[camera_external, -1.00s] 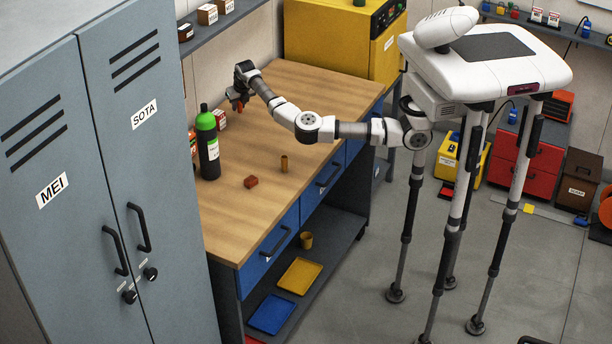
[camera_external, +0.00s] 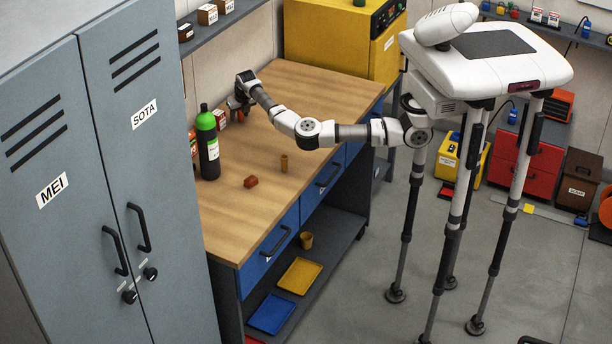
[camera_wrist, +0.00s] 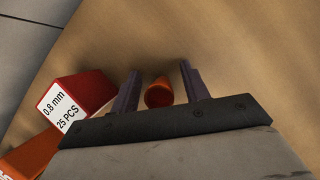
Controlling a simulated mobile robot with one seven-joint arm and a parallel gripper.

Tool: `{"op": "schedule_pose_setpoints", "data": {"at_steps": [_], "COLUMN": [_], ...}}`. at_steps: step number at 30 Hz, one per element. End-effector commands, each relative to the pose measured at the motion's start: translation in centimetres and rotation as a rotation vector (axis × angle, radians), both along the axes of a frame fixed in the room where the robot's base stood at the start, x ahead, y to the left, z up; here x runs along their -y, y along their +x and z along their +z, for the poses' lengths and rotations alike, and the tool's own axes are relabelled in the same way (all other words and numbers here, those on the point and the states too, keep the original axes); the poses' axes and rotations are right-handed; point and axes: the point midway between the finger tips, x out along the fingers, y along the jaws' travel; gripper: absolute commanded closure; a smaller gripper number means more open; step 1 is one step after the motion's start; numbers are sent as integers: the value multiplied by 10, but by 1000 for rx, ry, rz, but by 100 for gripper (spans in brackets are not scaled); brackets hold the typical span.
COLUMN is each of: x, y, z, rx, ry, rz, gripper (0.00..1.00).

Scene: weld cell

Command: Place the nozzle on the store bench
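A copper-orange round piece, apparently the nozzle (camera_wrist: 159,93), stands between the two fingers of my gripper (camera_wrist: 160,88) in the wrist view. A gap shows on both sides of it, so my gripper is open around it. In the external view my gripper (camera_external: 238,104) points down at the far left part of the wooden bench (camera_external: 320,105), where the piece is hard to make out. A tan cylinder (camera_external: 284,163) and a red-brown block (camera_external: 251,182) stand nearer on the bench top. I cannot tell which surface is the store bench.
A red-and-white box (camera_wrist: 75,97) marked 0.8 mm stands close left of my fingers, with an orange box (camera_wrist: 30,155) beside it. A dark bottle with a green top (camera_external: 207,145) stands near the wall side. The bench's right part is clear. Grey lockers (camera_external: 90,180) stand at left.

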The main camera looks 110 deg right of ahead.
Motion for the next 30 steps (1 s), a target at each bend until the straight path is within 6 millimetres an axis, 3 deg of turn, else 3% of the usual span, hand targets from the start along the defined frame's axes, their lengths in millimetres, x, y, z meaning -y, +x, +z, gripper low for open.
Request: {"op": "schedule_pose_setpoints", "data": {"at_steps": [6, 11, 21, 30], "x": [0, -5, -31, -44], "y": [0, 1, -6, -10], "z": [2, 15, 81, 113], "rx": [0, 2, 4, 1], "ry": [0, -3, -2, 0], "rz": [0, 2, 2, 0], "gripper": [54, 54, 54, 54]}}
